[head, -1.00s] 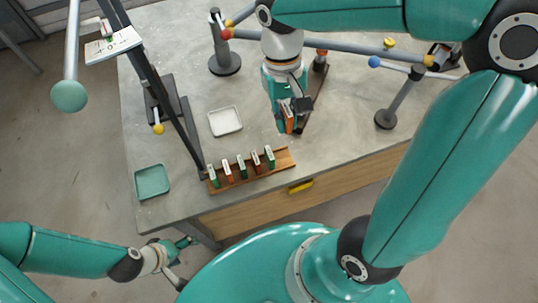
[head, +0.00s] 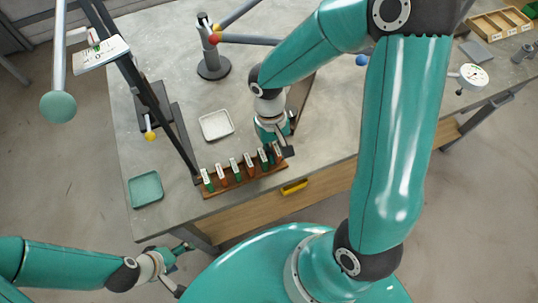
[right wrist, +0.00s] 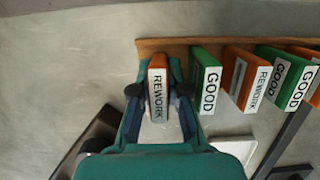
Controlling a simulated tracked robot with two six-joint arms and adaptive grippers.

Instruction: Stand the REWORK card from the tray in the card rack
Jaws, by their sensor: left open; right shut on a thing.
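The wooden card rack (head: 250,181) sits at the table's front edge, with a row of green and orange cards upright in it. My right gripper (head: 281,140) is over the rack's right end. In the right wrist view it is shut on the orange REWORK card (right wrist: 157,92), its label facing the camera. The card lines up with the row, beside a green GOOD card (right wrist: 207,80) with a small gap. I cannot tell whether its bottom touches the rack (right wrist: 180,43). The white tray (head: 203,133) looks empty. My left gripper (head: 183,267) is open, away from the table.
A green tray (head: 146,190) lies at the table's front left corner. A dark slanted post (head: 160,105) stands left of the rack, and a round-based stand (head: 213,66) is behind. A yellow handle (head: 294,187) is on the table front.

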